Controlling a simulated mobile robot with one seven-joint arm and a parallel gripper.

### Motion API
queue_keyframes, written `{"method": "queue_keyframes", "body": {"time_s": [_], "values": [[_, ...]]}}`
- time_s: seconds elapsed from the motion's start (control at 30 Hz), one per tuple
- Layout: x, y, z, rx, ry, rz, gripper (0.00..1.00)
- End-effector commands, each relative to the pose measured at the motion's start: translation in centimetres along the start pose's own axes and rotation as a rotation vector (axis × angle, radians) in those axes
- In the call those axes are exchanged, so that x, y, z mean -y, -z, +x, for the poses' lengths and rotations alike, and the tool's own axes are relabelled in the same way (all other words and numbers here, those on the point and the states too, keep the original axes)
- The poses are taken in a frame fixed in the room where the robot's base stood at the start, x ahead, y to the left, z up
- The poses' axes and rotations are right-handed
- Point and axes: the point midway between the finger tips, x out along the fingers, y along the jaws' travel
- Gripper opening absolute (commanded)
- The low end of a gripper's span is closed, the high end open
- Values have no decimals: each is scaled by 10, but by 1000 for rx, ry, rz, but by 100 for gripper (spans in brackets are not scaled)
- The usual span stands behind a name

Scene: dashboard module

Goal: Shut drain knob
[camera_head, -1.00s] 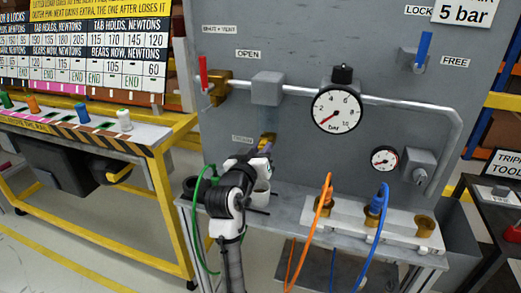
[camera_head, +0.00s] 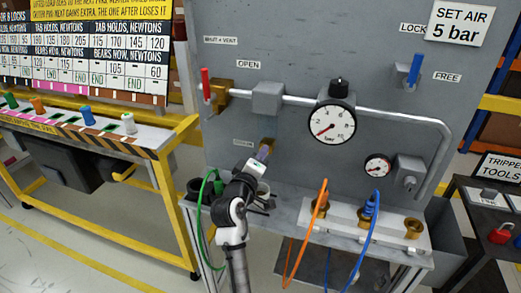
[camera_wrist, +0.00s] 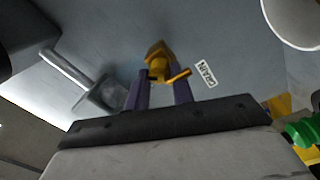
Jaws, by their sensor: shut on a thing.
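The drain knob is a small brass fitting with a short side handle (camera_wrist: 160,66), seen in the wrist view beside the DRAIN label (camera_wrist: 205,74). My gripper (camera_wrist: 161,84) has its two purple fingers on either side of the brass knob, shut on it. In the head view my gripper (camera_head: 265,152) reaches up to the grey panel below the pipe, just right of the small label there. The knob is mostly hidden behind the fingers in that view.
Orange (camera_head: 306,235) and blue (camera_head: 368,245) hoses rise at the bench front.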

Motion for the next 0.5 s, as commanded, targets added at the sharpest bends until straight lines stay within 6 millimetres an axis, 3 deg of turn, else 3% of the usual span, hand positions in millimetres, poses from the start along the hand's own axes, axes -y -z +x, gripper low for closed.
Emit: {"method": "queue_keyframes", "body": {"time_s": [0.5], "values": [[-3, 1, 0, -20, -3, -467, 1]]}}
